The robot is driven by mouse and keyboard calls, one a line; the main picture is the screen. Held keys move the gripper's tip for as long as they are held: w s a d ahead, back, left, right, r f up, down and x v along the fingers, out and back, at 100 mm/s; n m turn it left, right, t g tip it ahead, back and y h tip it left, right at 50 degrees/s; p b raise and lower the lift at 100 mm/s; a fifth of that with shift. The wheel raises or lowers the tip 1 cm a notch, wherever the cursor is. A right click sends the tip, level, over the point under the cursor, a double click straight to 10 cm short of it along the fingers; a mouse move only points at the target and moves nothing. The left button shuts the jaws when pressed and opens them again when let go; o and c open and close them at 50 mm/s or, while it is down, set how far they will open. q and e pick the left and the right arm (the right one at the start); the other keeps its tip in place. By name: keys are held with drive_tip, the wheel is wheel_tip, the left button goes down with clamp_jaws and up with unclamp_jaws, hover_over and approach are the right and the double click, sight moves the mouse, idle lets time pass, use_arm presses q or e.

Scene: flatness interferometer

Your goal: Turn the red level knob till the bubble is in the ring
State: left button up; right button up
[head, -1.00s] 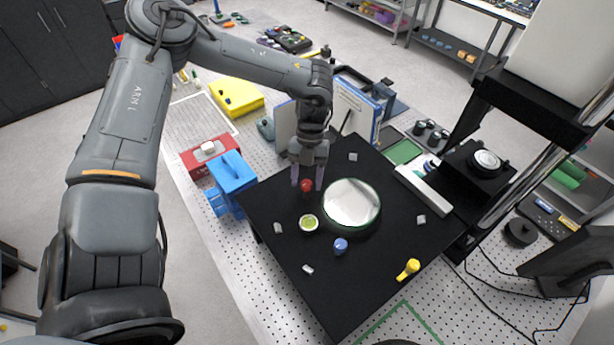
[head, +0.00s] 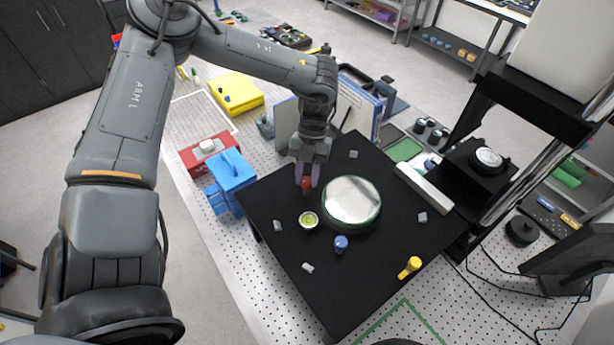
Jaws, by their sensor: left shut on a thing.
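My left gripper (head: 306,182) reaches down over the black plate (head: 300,243) and is shut on the red level knob (head: 306,184). The fingers cover part of the knob's sides. The round bubble level (head: 308,220) sits just in front of the knob, with a yellow-green face; the bubble is too small here to place against the ring. A round mirror-like disc (head: 351,201) lies right of the red knob. My right gripper is not in view.
A blue box-like device (head: 232,171) and a red box (head: 207,151) stand left of the plate. Binders (head: 352,108) stand behind the gripper. A black column stage (head: 478,167) rises at the right.

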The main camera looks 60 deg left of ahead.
use_arm(q)
drive_tip(key=shift+f+m+g+y+b, duration=0.1)
drive_tip(key=shift+m+g+y+b, duration=0.2)
drive_tip(key=shift+m+b, duration=0.6)
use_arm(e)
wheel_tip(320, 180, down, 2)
use_arm(q)
drive_tip(key=shift+d+m+g+y+b, duration=0.1)
drive_tip(key=shift+m+g+y+b, duration=0.25)
drive_tip(key=shift+m, duration=0.95)
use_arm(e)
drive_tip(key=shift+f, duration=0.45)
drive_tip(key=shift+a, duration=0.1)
use_arm(q)
drive_tip(key=o, duration=1)
